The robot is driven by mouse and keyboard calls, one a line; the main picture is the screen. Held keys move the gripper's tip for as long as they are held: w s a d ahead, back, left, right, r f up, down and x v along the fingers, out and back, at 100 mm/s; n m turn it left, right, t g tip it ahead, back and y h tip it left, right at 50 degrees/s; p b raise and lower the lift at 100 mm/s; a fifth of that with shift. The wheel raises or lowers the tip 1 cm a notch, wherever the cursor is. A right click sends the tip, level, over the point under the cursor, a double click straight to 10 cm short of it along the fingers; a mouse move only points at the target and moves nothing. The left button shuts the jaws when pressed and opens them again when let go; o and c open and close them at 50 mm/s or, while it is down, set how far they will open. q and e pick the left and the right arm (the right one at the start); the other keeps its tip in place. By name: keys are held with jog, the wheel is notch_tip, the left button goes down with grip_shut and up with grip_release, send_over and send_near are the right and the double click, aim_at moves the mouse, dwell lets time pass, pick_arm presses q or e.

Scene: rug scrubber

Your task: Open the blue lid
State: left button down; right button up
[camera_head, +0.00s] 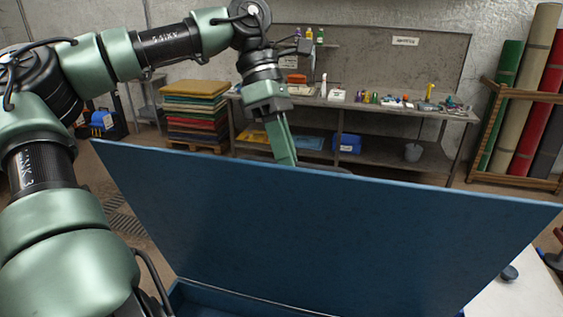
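The blue lid (320,235) is a wide flat panel that stands raised and tilted across the lower middle of the head view. Below it, part of a blue box (215,302) shows at the bottom edge. My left arm comes in from the left and arches over the lid. My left gripper (284,157) points down at the lid's top edge, on its far side. Its fingers look close together, but the tips are hidden behind the lid, so I cannot tell whether they touch it or are shut. My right gripper is not in view.
A workbench (400,111) with bottles and small items stands behind the lid. A stack of coloured mats (195,112) is at the back left. Rolled rugs (515,110) stand in a wooden rack at the right. A white surface (520,292) shows at lower right.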

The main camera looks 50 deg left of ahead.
pick_arm(q)
jog(key=shift+w+a+f, duration=0.1)
jog(key=shift+w+a, duration=0.15)
jog(key=shift+w, duration=0.05)
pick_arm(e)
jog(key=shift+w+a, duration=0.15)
pick_arm(q)
jog(key=c, duration=1.5)
grip_release()
jog(key=shift+o, duration=0.5)
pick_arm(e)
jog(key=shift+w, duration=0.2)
